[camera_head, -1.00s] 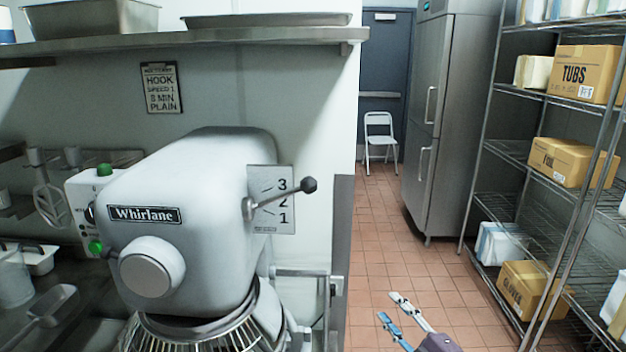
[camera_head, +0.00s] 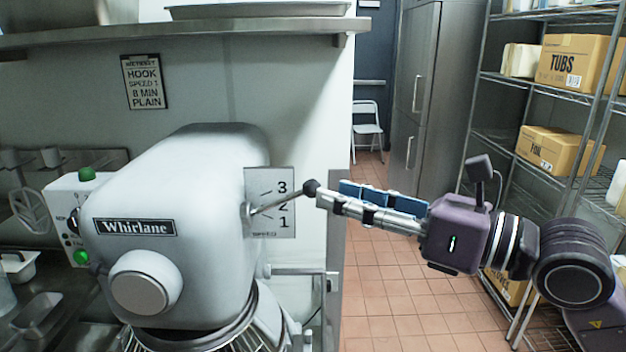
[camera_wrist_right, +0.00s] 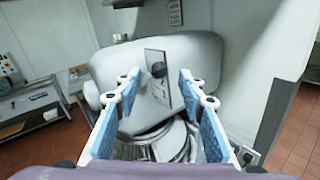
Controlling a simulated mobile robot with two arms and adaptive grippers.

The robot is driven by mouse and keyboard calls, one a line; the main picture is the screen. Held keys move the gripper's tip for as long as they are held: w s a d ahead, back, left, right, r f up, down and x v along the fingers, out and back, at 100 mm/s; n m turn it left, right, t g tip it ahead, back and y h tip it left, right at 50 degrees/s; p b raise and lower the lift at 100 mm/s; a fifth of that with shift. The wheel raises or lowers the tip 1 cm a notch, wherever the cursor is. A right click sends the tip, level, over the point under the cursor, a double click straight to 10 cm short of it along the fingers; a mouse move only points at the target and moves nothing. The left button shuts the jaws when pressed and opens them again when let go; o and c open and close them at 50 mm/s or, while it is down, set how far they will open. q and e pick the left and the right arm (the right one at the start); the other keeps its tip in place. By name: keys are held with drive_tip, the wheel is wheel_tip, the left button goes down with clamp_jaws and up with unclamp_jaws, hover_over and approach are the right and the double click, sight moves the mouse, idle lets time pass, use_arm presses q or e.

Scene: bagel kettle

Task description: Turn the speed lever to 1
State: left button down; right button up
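The grey Whirlane mixer (camera_head: 185,185) stands at the left, with a speed plate (camera_head: 283,173) marked 3, 2, 1 on its side. The speed lever (camera_head: 268,206) is a thin metal rod with a dark ball knob (camera_head: 310,187). It slants up to the right across the plate, its knob end about level with the 3. My right gripper (camera_head: 328,194) reaches in from the right, its fingertips close to the knob. In the right wrist view the gripper (camera_wrist_right: 158,85) is open, and the knob (camera_wrist_right: 158,69) shows between the fingertips. Contact cannot be told. My left gripper is out of view.
A sign (camera_head: 146,82) on the wall reads hook, speed 1, 8 min, plain. A steel shelf (camera_head: 190,33) runs above the mixer. A wire rack (camera_head: 545,90) with boxes stands at the right, near my right arm. The tiled floor (camera_head: 385,300) between is clear.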

sight(311, 197)
drive_tip(key=p+x, duration=0.2)
drive_tip(key=x, duration=0.4)
drive_tip(key=shift+c, duration=0.7)
clamp_jaws()
